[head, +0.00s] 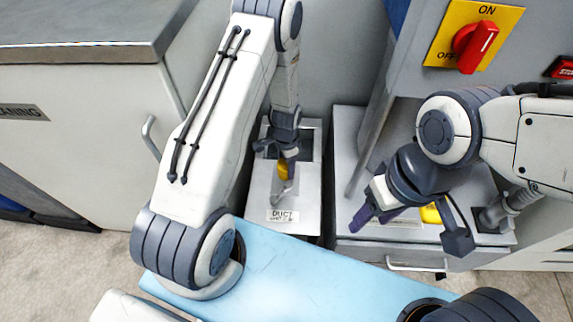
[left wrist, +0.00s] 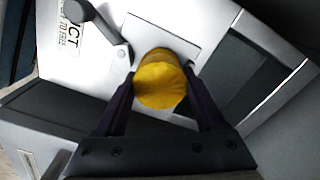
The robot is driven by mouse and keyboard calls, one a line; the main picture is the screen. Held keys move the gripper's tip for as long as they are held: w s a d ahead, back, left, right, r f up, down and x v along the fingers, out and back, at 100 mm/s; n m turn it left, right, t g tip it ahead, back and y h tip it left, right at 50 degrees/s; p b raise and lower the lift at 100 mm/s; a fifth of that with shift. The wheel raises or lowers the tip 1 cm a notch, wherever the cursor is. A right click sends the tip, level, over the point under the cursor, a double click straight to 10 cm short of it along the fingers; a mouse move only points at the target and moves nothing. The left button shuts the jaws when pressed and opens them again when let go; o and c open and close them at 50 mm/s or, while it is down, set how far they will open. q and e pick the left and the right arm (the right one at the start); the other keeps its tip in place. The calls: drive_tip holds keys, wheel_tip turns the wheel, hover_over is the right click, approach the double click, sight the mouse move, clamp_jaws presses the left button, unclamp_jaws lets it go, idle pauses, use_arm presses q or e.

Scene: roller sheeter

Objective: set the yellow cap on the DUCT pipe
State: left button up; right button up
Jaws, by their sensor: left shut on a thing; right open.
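The yellow cap (head: 283,170) is between the fingers of my left gripper (head: 286,158), over the grey box with the DUCT label (head: 282,216). In the left wrist view the round yellow cap (left wrist: 160,80) is pinched between the two dark fingers, above a pale square plate (left wrist: 178,48) on the box. The DUCT pipe itself is hidden, so I cannot tell whether the cap touches it. My right gripper (head: 376,216) is open, with its purple fingers over the grey cabinet to the right.
A grey lever (left wrist: 98,25) stands beside the cap, and a dark opening (left wrist: 245,88) lies to its right. Another yellow thing (head: 431,213) and a grey pipe fitting (head: 494,215) are near my right gripper. A red switch (head: 476,46) is above. A light blue surface (head: 300,275) is in front.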

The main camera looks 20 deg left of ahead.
use_arm(q)
drive_tip(key=shift+f+b, duration=0.5)
drive_tip(key=shift+f, duration=0.4)
idle(0.3)
drive_tip(key=o, duration=1.4)
drive_tip(key=shift+c, duration=0.2)
wheel_tip(320, 180, up, 9)
drive_tip(key=p, duration=0.3)
drive_tip(key=shift+r+p, duration=0.15)
drive_tip(key=shift+p, duration=0.2)
drive_tip(key=shift+r, duration=0.6)
